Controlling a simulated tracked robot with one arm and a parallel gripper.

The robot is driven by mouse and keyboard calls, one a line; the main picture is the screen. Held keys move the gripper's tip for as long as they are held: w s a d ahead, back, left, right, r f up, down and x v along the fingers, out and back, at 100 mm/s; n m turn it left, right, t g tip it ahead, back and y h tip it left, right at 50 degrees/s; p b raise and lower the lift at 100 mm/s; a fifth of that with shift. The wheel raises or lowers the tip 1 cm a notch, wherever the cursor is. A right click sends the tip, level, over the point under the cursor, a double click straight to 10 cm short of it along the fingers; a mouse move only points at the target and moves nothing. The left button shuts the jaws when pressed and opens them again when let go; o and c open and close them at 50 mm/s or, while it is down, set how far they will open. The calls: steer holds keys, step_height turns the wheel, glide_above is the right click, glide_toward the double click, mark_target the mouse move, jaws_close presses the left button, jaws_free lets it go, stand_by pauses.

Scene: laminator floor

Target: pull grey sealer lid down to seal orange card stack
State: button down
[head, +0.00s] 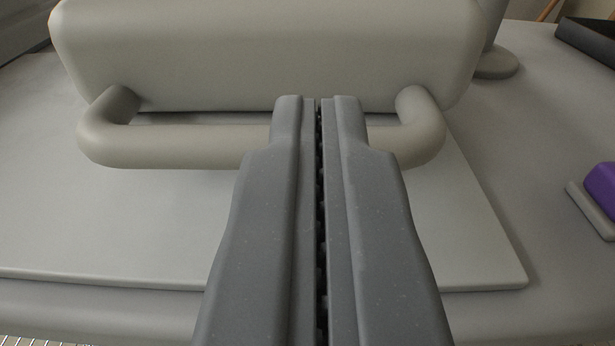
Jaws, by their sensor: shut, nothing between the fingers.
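The grey sealer lid (265,50) fills the top middle of the head view. A rounded grey bar handle (190,146) runs along its front edge. My gripper (319,100) is shut with nothing between its fingers. Its fingers cross in front of the handle right of its middle, and the tips overlap the lid's lower front edge in the picture. I cannot tell whether the fingers touch the handle. Below the lid lies a flat pale grey plate (120,235). No orange card stack shows.
The grey surface (540,200) around the plate is mostly clear on the right. A purple block (602,187) with a grey strip beside it sits at the right edge. A dark tray (590,38) stands at the top right. A round grey foot (497,64) is right of the lid.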

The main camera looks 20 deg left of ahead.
steer(key=s+d+f+b, duration=0.1)
steer(key=s+d+f, duration=0.1)
steer(key=s, duration=0.3)
steer(key=shift+s+f, duration=0.4)
steer(key=shift+f, duration=0.15)
step_height(320, 180, up, 12)
steer(key=w+m+g+h+p, duration=0.1)
steer(key=m+g+h+p, duration=0.15)
steer(key=p, duration=0.35)
steer(key=s+a+r+t+h+p, duration=0.1)
steer(key=a+r+p, duration=0.3)
steer(key=a+r, duration=0.7)
step_height(320, 180, up, 4)
steer(key=shift+f+m+h, duration=0.25)
steer(key=shift+m+h, duration=0.2)
steer(key=shift+h, duration=0.2)
